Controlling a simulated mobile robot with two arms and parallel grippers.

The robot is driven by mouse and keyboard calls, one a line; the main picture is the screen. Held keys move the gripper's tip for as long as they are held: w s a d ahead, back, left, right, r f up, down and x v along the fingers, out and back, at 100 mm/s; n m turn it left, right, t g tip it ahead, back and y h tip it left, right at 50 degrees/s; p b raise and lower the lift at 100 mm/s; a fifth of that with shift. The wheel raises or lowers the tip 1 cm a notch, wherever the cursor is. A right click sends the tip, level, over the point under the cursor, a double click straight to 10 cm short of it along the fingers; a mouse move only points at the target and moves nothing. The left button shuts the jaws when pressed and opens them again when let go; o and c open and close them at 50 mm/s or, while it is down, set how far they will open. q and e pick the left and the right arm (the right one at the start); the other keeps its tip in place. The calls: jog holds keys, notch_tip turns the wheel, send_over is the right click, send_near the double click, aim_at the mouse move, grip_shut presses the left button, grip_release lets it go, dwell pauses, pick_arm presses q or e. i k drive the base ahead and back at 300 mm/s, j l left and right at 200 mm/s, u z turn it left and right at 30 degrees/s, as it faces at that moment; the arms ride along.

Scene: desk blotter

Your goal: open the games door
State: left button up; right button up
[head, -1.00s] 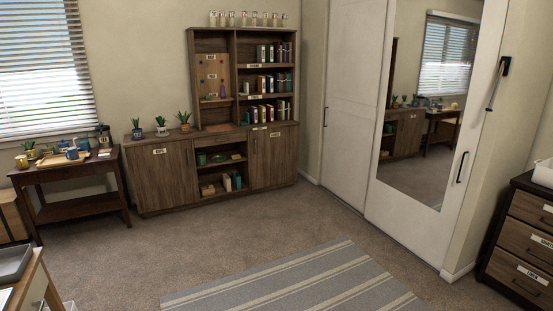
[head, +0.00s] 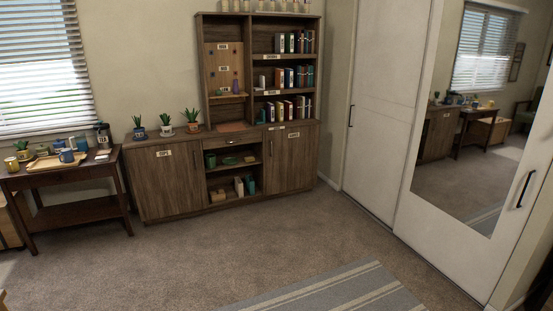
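A brown wooden cabinet (head: 233,200) stands against the back wall, with a shelf hutch on its top. It has a left door (head: 165,188) and a right door (head: 288,163), both shut, with open shelves between them. Each door bears a small pale label, the left label (head: 164,153) and the right label (head: 293,135). The lettering is too small to read surely, so I cannot tell which one is the games door. Neither of my grippers is in view.
A dark side table (head: 70,175) with a tray and mugs stands left of the cabinet. Potted plants (head: 166,126) stand on the cabinet top. A white mirrored sliding door (head: 420,225) is at right. The carpet (head: 190,260) before the cabinet is clear; a striped rug (head: 340,290) lies nearer.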

aim_at(291, 154)
jog(key=i+u, duration=0.1)
jog(key=i, duration=2.4)
